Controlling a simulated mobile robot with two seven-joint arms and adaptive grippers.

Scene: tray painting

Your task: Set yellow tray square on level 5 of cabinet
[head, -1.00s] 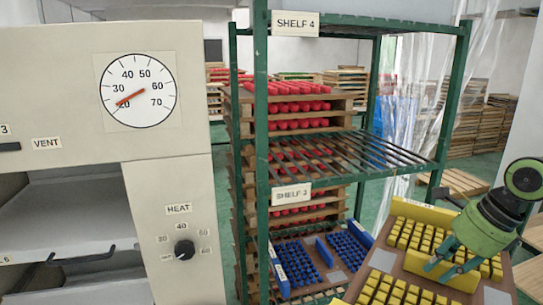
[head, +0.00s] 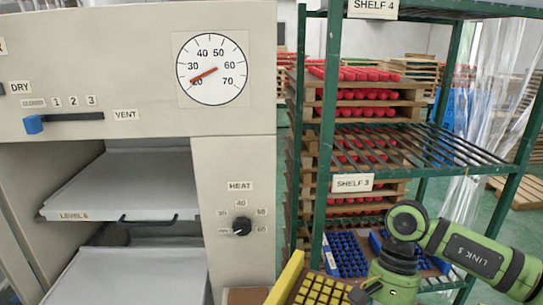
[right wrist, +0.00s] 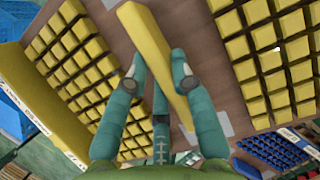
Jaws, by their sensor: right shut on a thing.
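The yellow tray (head: 291,277) is at the bottom of the head view, with a raised yellow edge and rows of yellow blocks. My right arm hides part of it. In the right wrist view, my right gripper (right wrist: 158,70) is shut on the tray's yellow middle bar (right wrist: 145,35), with yellow blocks on both sides. The cabinet (head: 230,155) stands at the left. Its upper pull-out level (head: 125,190) carries a label that seems to read LEVEL 6. Another grey level (head: 135,275) is below it; its label is not visible. My left gripper is not in view.
A green rack (head: 325,130) with SHELF 3 and SHELF 4 labels stands right of the cabinet. A blue tray (head: 345,250) sits low in it. Red-topped stacked trays (head: 365,95) are behind. The cabinet's vent slider (head: 60,120) and heat knob (head: 241,226) stick out from its front.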

